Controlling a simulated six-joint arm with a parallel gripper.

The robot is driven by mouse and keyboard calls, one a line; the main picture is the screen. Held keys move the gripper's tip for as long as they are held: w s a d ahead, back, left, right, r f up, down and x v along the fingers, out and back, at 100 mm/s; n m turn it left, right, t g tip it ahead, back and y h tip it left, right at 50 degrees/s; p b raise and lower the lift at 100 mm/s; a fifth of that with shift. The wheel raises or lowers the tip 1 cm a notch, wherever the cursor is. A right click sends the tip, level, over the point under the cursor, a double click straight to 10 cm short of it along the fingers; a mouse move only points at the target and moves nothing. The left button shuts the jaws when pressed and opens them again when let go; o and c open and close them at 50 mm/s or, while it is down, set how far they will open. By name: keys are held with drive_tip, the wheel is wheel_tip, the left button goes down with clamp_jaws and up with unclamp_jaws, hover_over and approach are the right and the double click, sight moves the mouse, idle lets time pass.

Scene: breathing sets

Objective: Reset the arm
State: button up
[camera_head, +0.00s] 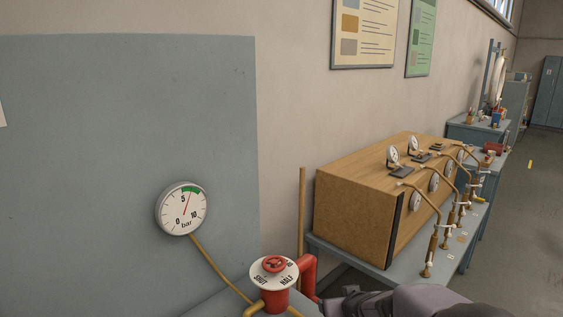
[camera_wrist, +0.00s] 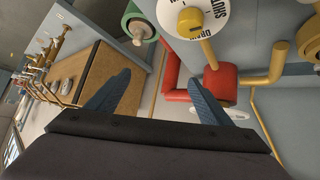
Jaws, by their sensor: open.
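My gripper (camera_wrist: 160,76) shows in the wrist view with its two blue fingers spread wide and no object between them. The right fingertip overlaps a red pipe fitting (camera_wrist: 222,84) in the picture; I cannot tell whether they touch. In the head view, part of my grey arm (camera_head: 425,301) lies along the bottom edge, right of a red valve (camera_head: 273,298); the fingers cannot be made out there.
The valve's white dial (camera_head: 262,267) reads SHUT and HALF. A gauge (camera_head: 174,218) hangs on the grey panel (camera_head: 110,120), its needle just past 5. A wooden box (camera_head: 345,205) with gauges and brass fittings stands on a bench (camera_head: 340,254). A yellow-handled dial (camera_wrist: 215,12) is near my gripper.

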drive_tip(key=s+f+g, duration=0.1)
drive_tip(key=s+g, duration=0.2)
drive_tip(key=s, duration=0.6)
drive_tip(key=s+f+m+g+p, duration=0.1)
drive_tip(key=s+f+g, duration=0.1)
drive_tip(key=s, duration=0.8)
drive_tip(key=s+f+g, duration=0.1)
drive_tip(key=s+g, duration=0.3)
drive_tip(key=s, duration=0.6)
drive_tip(key=shift+s+a+f+m+g+p, duration=0.2)
drive_tip(key=shift+a+f+m+g+p, duration=0.1)
drive_tip(key=shift+a+f, duration=0.05)
